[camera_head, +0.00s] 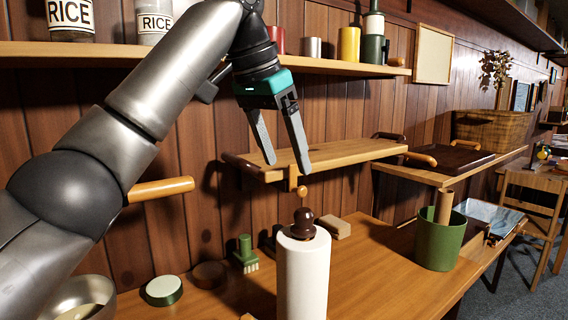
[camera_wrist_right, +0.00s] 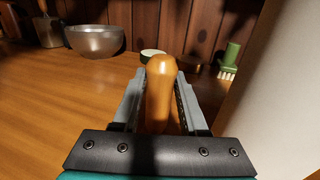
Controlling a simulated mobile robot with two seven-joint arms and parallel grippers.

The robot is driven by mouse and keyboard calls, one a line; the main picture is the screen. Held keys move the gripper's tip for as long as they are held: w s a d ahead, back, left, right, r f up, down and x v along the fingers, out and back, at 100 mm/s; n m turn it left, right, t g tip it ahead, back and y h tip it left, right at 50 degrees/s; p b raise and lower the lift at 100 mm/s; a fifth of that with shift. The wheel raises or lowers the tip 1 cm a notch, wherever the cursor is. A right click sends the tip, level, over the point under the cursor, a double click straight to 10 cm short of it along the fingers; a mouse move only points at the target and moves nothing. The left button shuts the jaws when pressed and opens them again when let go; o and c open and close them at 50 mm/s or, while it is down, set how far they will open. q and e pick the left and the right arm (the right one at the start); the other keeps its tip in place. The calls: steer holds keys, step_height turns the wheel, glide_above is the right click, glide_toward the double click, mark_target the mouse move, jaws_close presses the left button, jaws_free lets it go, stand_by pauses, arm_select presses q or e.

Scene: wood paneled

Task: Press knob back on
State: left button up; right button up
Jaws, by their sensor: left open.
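My left gripper (camera_head: 288,168) is open and empty in the head view, its fingers pointing down in front of the small wooden shelf (camera_head: 345,154). A small round wooden knob (camera_head: 302,190) shows at the shelf's front, just below and right of the fingertips. A dark brown knob (camera_head: 303,222) tops the white paper roll (camera_head: 303,275) below the gripper. In the right wrist view, my right gripper (camera_wrist_right: 161,78) has its fingers close against both sides of a rounded orange-wood piece (camera_wrist_right: 160,95), whose lower end is hidden. I cannot tell which knob the task means.
A green brush (camera_head: 245,252), a round green-sided tin (camera_head: 163,291) and a metal bowl (camera_head: 85,298) stand on the counter. A green pot (camera_head: 440,240) stands at right. Bare counter (camera_head: 375,265) lies right of the roll.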

steer(key=o, duration=0.4)
steer(key=b+v, duration=0.1)
steer(key=v, duration=1.2)
steer(key=shift+s+d, duration=0.2)
steer(key=shift+b+v, duration=0.3)
steer(key=shift+v, duration=0.5)
steer(key=shift+d, duration=0.15)
